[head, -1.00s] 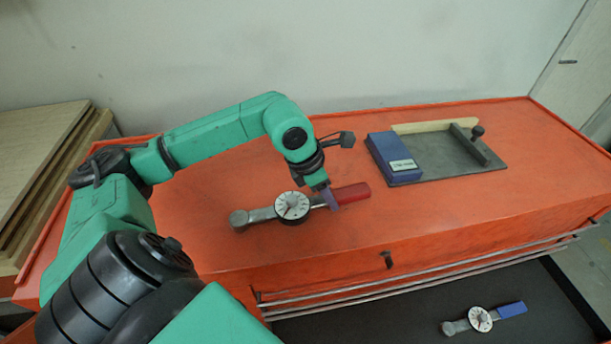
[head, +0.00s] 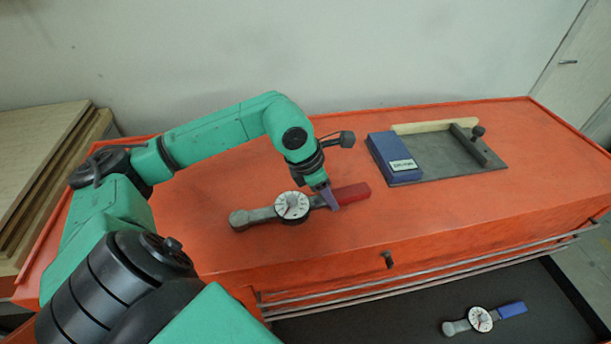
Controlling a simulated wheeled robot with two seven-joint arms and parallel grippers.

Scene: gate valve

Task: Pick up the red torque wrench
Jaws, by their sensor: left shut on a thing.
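The red torque wrench (head: 353,193) lies on the orange cabinet top, its red handle to the right, its round white dial (head: 292,206) in the middle and its grey head to the left. My left gripper (head: 330,199) comes down from above and is shut on the wrench between the dial and the red handle. The wrench appears to rest on the surface; I cannot see a gap under it. My right gripper is not in view.
A grey tray (head: 445,158) with a blue box (head: 394,159) and a light wooden strip (head: 435,126) stands at the back right. A second wrench with a blue handle (head: 512,310) lies in the dark open drawer (head: 400,327) below. Boards (head: 40,160) stand at the left.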

